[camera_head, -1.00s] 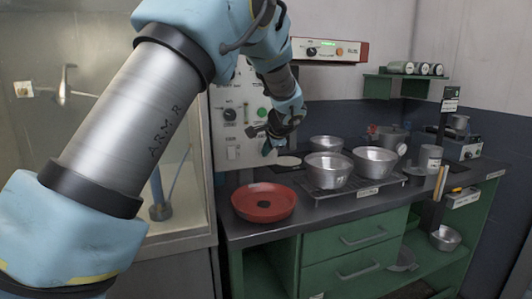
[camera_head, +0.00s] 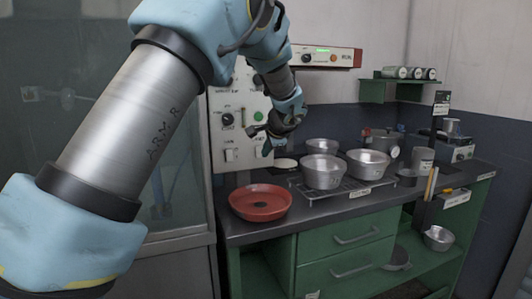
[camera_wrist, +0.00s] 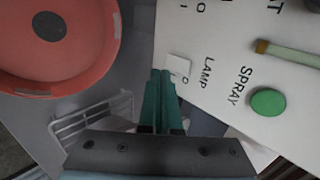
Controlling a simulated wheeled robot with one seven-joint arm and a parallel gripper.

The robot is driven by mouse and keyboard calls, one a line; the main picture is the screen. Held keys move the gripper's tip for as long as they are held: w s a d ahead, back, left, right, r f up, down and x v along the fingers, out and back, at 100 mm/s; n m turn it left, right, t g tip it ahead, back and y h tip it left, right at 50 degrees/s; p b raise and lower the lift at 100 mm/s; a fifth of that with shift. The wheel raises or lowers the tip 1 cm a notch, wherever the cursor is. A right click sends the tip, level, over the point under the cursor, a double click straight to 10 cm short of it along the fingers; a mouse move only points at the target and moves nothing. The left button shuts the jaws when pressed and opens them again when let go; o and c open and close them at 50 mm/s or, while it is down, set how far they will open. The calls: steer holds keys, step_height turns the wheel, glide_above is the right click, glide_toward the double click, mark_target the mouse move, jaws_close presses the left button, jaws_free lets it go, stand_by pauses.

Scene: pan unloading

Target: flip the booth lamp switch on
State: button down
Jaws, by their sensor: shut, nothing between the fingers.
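The lamp switch (camera_wrist: 180,66) is a small white rocker on the white control panel (camera_wrist: 235,50), beside the word LAMP in the wrist view. My gripper (camera_wrist: 162,76) is shut and empty. Its green fingertips are right beside the switch; I cannot tell whether they touch it. In the head view my gripper (camera_head: 266,150) is at the lower right of the panel (camera_head: 222,100) and covers that corner. The glass booth (camera_head: 70,120) at the left is dark inside.
A green SPRAY button (camera_wrist: 268,102) is near the switch. A red pan (camera_head: 260,203) sits on the counter below the panel. Metal bowls (camera_head: 322,172) stand on a rack to the right.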

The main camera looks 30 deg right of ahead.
steer(key=d+b+v, duration=0.1)
steer(key=b+v, duration=0.1)
steer(key=v, duration=0.8)
steer(key=shift+s+a+r+b, duration=0.15)
steer(key=shift+a+r+b, duration=0.15)
steer(key=shift+a, duration=0.2)
steer(key=shift+f, duration=0.15)
steer(key=b, duration=0.2)
steer(key=f+b, duration=0.1)
steer(key=b, duration=0.1)
steer(key=shift+a+f+g, duration=0.25)
steer(key=shift+a+g, duration=0.05)
steer(key=shift+s+r, duration=0.1)
